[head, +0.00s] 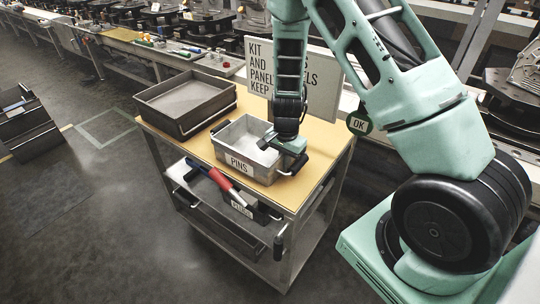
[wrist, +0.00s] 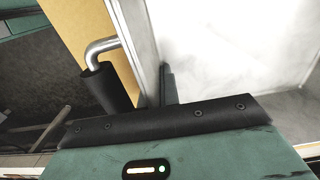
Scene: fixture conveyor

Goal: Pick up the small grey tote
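The small grey tote (head: 263,173) is an open metal box with a PINS label on its front wall. It sits upright on the yellow cart top and looks empty inside. My gripper (head: 285,146) is down at the tote's right wall, close to the black-gripped handle on that side. In the wrist view the tote's pale inside (wrist: 225,50) fills the right, and the handle (wrist: 103,82) stands outside the wall on the left. A dark green finger (wrist: 168,84) shows beside the wall. The other finger is hidden, so I cannot tell whether the wall is gripped.
A larger dark tray (head: 185,103) stands left of the tote on the cart (head: 163,136). The lower shelf holds a dark bin (head: 222,222) and red- and blue-handled tools (head: 220,179).

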